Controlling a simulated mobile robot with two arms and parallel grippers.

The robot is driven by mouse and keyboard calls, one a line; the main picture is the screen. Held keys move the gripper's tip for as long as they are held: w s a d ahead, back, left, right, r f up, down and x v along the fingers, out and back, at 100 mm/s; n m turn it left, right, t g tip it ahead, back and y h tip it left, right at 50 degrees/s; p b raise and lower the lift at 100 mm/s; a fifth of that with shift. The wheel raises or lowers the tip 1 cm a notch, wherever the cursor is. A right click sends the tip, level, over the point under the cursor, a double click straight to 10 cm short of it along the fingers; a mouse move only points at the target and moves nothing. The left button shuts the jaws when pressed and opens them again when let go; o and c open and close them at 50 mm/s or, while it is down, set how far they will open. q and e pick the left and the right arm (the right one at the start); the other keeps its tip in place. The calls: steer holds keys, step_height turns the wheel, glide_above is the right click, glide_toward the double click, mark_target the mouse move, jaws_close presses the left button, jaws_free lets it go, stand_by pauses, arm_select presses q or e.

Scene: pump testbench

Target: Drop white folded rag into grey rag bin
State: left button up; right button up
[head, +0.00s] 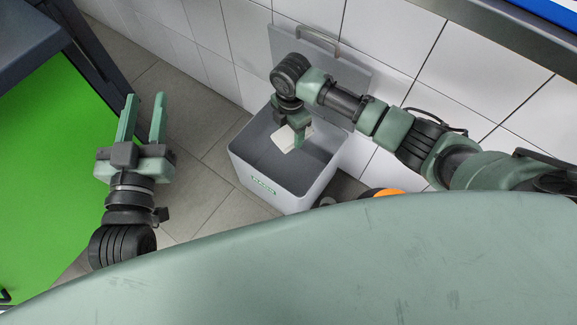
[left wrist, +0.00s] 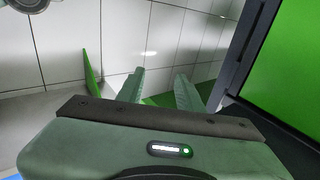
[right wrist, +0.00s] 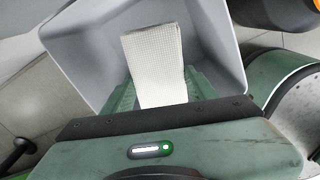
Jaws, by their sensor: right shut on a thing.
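The white folded rag (head: 285,138) is held in my right gripper (head: 294,138), over the opening of the grey rag bin (head: 297,203). In the right wrist view the rag (right wrist: 153,65) stands out between the fingers, with the bin's inner wall (right wrist: 90,50) around it. The bin's lid (head: 318,65) is open and leans back toward the wall. My left gripper (head: 140,120) is open and empty, left of the bin; its fingers (left wrist: 158,88) also show apart in the left wrist view.
A green surface (head: 40,170) with a dark frame is at the left. A white tiled wall (head: 385,40) stands behind the bin. An orange and black object (head: 383,192) sits right of the bin. Grey floor tiles (head: 195,160) are clear between my left gripper and the bin.

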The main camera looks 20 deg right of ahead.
steer(key=o, duration=1.3)
steer(key=shift+c, duration=0.2)
steer(key=shift+r, duration=0.1)
step_height(320, 180, up, 3)
steer(key=shift+r+p, duration=0.15)
steer(key=shift+p, duration=0.7)
step_height(320, 180, up, 4)
steer(key=shift+f+p, duration=0.1)
steer(key=shift+p, duration=0.6)
arm_select(q)
steer(key=s+a+f+g+y, duration=0.1)
steer(key=s+f+g, duration=0.2)
steer(key=f, duration=0.3)
steer(key=s+a+f+g+y, duration=0.1)
steer(key=s+a+f+g, duration=0.1)
steer(key=f+g, duration=0.3)
steer(key=shift+s+a+f+y, duration=0.25)
steer(key=shift+s+f+y, duration=0.25)
steer(key=shift+f, duration=0.6)
arm_select(e)
steer(key=shift+r, duration=0.25)
